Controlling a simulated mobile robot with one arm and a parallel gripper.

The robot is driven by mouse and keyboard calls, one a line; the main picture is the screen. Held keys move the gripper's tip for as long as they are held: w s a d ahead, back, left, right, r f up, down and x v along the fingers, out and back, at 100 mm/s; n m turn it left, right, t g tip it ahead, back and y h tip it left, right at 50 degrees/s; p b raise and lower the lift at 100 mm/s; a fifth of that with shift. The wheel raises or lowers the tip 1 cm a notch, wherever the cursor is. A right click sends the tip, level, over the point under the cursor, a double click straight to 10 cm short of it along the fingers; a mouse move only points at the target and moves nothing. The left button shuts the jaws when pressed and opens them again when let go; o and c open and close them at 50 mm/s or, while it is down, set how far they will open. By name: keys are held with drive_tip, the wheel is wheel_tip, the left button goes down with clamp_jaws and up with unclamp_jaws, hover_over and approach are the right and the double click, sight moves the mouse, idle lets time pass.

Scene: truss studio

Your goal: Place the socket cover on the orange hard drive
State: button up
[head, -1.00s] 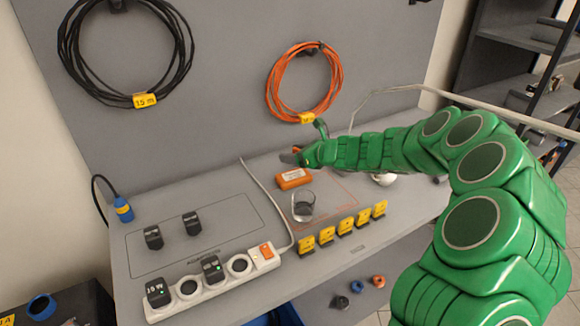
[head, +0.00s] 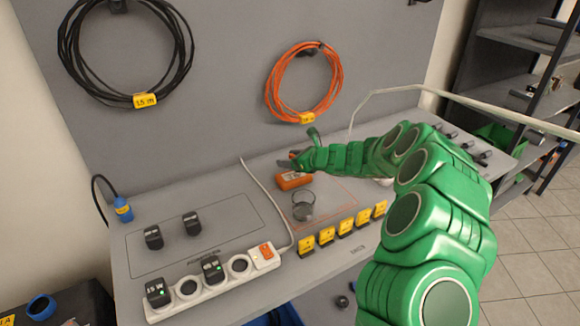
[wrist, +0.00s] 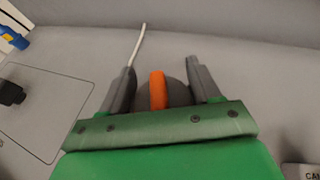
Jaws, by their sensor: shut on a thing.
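The orange hard drive (head: 294,180) lies flat on the bench with a pale label on top. My gripper (head: 287,163) is above its back edge in the head view, partly covering it; I cannot tell whether they touch. In the wrist view, my gripper's two grey fingers (wrist: 163,84) stand on either side of a dark grey rounded piece (wrist: 180,94), which seems to be the socket cover held between them. An upright orange strip (wrist: 157,90) shows in front of it; I cannot tell what it belongs to. The held piece is barely visible in the head view.
A clear glass (head: 303,207) stands just in front of the drive. Several yellow tags (head: 345,228) line the bench front. A white power strip (head: 215,284) with adapters is at the left. A white cable (head: 270,200) runs between. Orange cable coil (head: 304,85) hangs behind.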

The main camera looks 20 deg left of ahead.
drive_tip(key=shift+w+f, duration=0.1)
drive_tip(key=shift+f, duration=1.5)
drive_tip(key=shift+f, duration=0.15)
drive_tip(key=o, duration=1)
drive_tip(key=shift+r, duration=0.2)
drive_tip(key=shift+d+r, duration=0.1)
drive_tip(key=shift+d, duration=0.15)
drive_tip(key=v, duration=1.1)
drive_tip(key=shift+s+d, duration=0.1)
drive_tip(key=shift+s, duration=0.1)
